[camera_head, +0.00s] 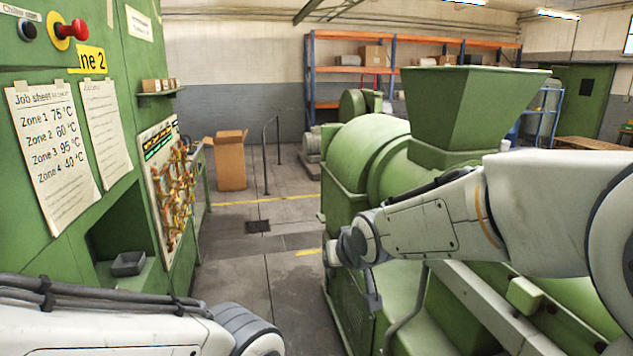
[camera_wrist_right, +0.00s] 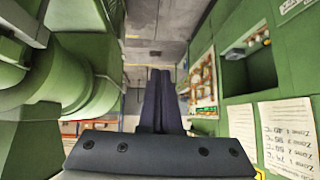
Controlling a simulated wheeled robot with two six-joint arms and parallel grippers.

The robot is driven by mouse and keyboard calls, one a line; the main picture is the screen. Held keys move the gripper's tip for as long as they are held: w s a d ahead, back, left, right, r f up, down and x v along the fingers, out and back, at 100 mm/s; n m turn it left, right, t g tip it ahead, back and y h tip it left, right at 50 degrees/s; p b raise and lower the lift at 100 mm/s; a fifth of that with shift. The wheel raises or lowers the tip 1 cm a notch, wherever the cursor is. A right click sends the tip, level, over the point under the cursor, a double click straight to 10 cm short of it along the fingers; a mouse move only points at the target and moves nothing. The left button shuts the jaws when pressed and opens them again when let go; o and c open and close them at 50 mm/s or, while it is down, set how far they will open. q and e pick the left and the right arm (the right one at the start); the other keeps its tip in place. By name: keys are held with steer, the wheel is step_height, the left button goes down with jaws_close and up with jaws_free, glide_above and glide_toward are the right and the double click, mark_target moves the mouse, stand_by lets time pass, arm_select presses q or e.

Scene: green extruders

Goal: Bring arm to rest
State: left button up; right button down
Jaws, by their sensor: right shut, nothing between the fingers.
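My right arm (camera_head: 430,220) reaches in from the right in the head view, in front of the green extruder, with its wrist end near the middle of the picture. In the right wrist view my right gripper (camera_wrist_right: 158,75) has its two dark fingers together, with nothing between them. The fingers point over the aisle floor, apart from the machine and the panel. My left arm (camera_head: 110,325) crosses the bottom left corner of the head view. Its gripper is out of the picture.
A green extruder with a hopper (camera_head: 465,105) fills the right side. A green control cabinet (camera_head: 95,225) with job sheets (camera_head: 55,155), a red button (camera_head: 75,30) and a recess with a grey tray (camera_head: 128,264) stands left. Free floor (camera_head: 240,235) lies between, with a cardboard box (camera_head: 231,165) beyond.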

steer(key=s+d+f+m+g+h, duration=0.3)
steer(key=s+d+f+g, duration=0.3)
steer(key=s+d+f, duration=1.1)
arm_select(q)
step_height(320, 180, down, 11)
steer(key=b, duration=1.1)
arm_select(e)
steer(key=s+a+f+n+g+y, duration=0.1)
steer(key=s+a+f+n+g, duration=0.2)
steer(key=s+a+n, duration=0.4)
steer(key=s+a, duration=0.7)
steer(key=a, duration=0.1)
steer(key=shift+a+f, duration=0.2)
steer(key=shift+a, duration=0.1)
arm_select(q)
steer(key=shift+c, duration=0.3)
arm_select(e)
steer(key=shift+w, duration=0.1)
